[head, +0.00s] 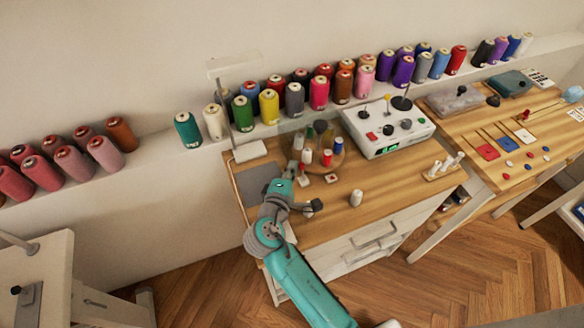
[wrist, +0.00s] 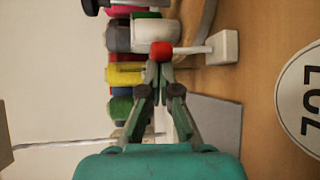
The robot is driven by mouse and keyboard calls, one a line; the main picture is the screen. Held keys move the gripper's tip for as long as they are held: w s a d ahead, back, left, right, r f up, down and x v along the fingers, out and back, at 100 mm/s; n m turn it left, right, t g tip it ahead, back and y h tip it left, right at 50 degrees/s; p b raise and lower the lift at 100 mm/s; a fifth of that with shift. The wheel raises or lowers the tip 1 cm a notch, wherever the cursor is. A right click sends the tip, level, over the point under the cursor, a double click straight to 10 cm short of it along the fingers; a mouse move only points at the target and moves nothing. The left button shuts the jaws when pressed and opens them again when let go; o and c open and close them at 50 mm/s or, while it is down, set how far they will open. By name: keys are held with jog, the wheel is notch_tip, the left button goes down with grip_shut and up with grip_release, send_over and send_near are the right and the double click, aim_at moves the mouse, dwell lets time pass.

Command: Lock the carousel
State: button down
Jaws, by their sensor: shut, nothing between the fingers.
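The carousel (head: 342,157) is a round thing on the wooden desk, holding small coloured spools under what looks like a clear cover. My gripper (head: 296,168) is at its left front side and hides part of the area there. In the wrist view my gripper (wrist: 160,72) has its fingertips together, with nothing between them. A red-tipped white lever (wrist: 162,50) lies just ahead of the fingertips, its stem running right to a white block (wrist: 226,47). I cannot tell whether the fingertips touch the red tip. I cannot tell the lock's state.
A control box (head: 388,128) with knobs stands behind right of the carousel. A lamp (head: 249,150) stands at the left rear. Thread cones line the back ledge.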

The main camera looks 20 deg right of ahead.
jog(key=shift+s+r, duration=0.1)
jog(key=shift+s, duration=1.25)
jog(key=v, duration=1.2)
jog(key=shift+a, duration=0.1)
